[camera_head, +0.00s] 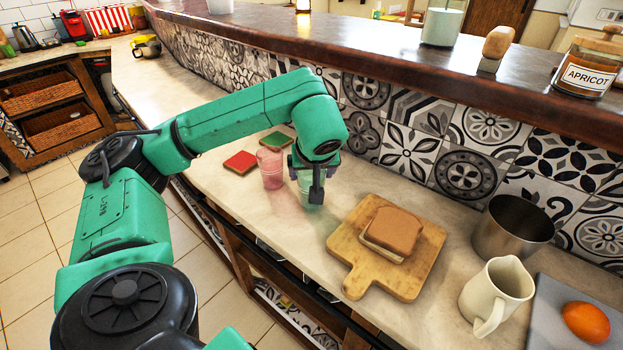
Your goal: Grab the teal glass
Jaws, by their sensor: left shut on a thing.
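The teal glass (309,197) stands on the counter, a translucent green-blue cup partly hidden behind my left gripper. My left gripper (315,190) reaches down from above and is shut on the glass. A pink glass (271,168) stands on the counter just to the left of it, close to the gripper. My right gripper is not in the view.
A cutting board (358,277) with sliced bread (393,230) lies to the right. Beyond it stand a metal pot (513,228), a cream pitcher (496,292) and an orange (585,322). Red (240,162) and green (276,141) coasters lie to the left. A tiled wall rises behind.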

